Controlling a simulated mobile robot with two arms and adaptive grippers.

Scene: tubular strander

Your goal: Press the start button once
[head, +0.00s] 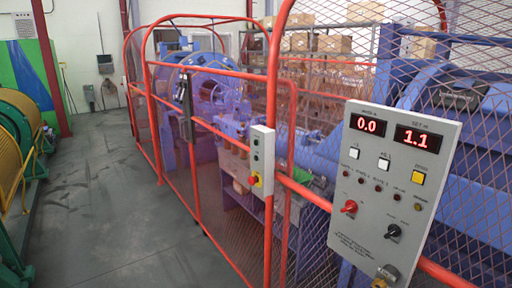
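A small grey button box (262,160) is fixed to the orange fence post in the middle of the head view. It has small buttons (256,148) in a column, one looking green, and a red mushroom button (254,179) on a yellow base below them. Their labels are too small to read. A larger grey control panel (387,215) stands nearer on the right. Its red displays read 0.0 (368,125) and 1.1 (417,138). Below are white buttons (384,163), a yellow button (417,178), a red knob (348,208) and a black knob (393,231). Neither gripper is in view.
An orange-framed mesh fence (170,150) runs along the blue machine (210,90). Clear grey floor (110,210) lies left of the fence. Green and yellow reels (15,150) stand at the left edge. Cardboard boxes (335,43) sit on shelving behind the machine.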

